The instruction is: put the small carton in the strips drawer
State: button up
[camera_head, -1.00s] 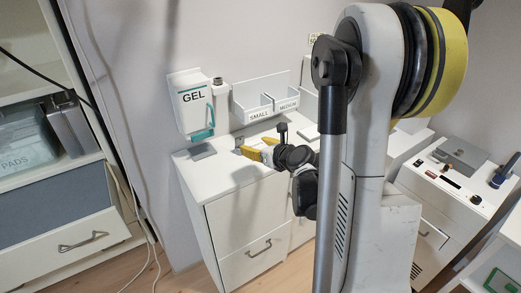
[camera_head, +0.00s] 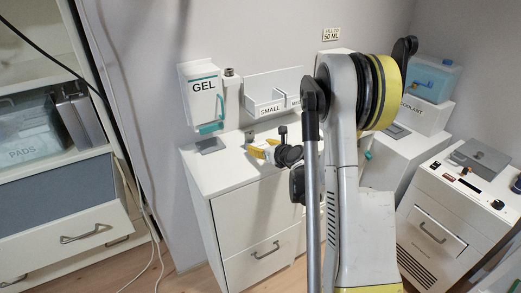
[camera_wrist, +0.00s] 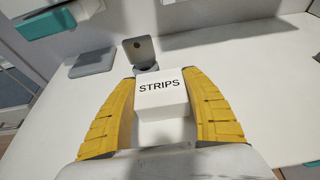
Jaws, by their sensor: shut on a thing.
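The small carton is a white box marked STRIPS (camera_wrist: 160,98) in the wrist view. It sits between the two yellow fingers of my gripper (camera_wrist: 160,74), which is shut on it. In the head view my gripper (camera_head: 257,151) is low over the white cabinet top (camera_head: 222,172); the carton cannot be made out there. No drawer in view shows a readable strips label. A drawer (camera_head: 62,240) at the left stands pulled out, with a grey-blue inside. The white cabinet has a closed drawer (camera_head: 262,255) with a handle.
A GEL dispenser (camera_head: 205,95) and a divided holder marked SMALL (camera_head: 268,108) are on the wall behind the cabinet top. A clear PADS bin (camera_head: 30,135) and a metal box (camera_head: 76,112) are on the left shelf. A white machine (camera_head: 455,205) stands at the right.

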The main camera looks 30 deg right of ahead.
jog(key=shift+r, duration=0.1)
jog(key=o, duration=1.2)
